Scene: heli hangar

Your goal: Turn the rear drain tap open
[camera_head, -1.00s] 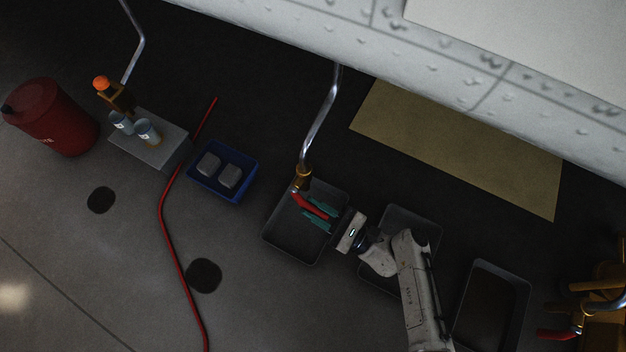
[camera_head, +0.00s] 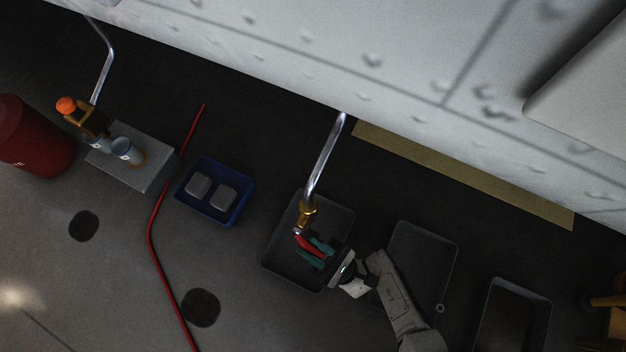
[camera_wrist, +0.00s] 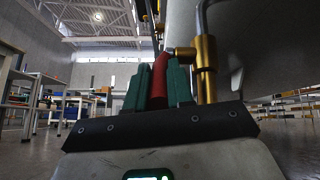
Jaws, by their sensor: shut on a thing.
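A brass tap (camera_head: 307,214) hangs at the lower end of a bent metal pipe (camera_head: 325,155), above a dark tray. Its red lever (camera_head: 304,241) points down and to the right in the head view. My gripper (camera_head: 316,252) has teal fingers, and they are shut on the red lever. In the wrist view the lever (camera_wrist: 158,80) stands between the two fingers (camera_wrist: 157,88), with the brass tap body (camera_wrist: 206,70) just to their right. The fingers hide part of the lever.
The dark tray (camera_head: 275,255) lies under the tap, with more trays (camera_head: 418,245) to the right. A blue bin (camera_head: 208,211) holds two grey blocks. A red hose (camera_head: 155,210) runs along the floor. The pale riveted hull (camera_head: 300,45) hangs over the top.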

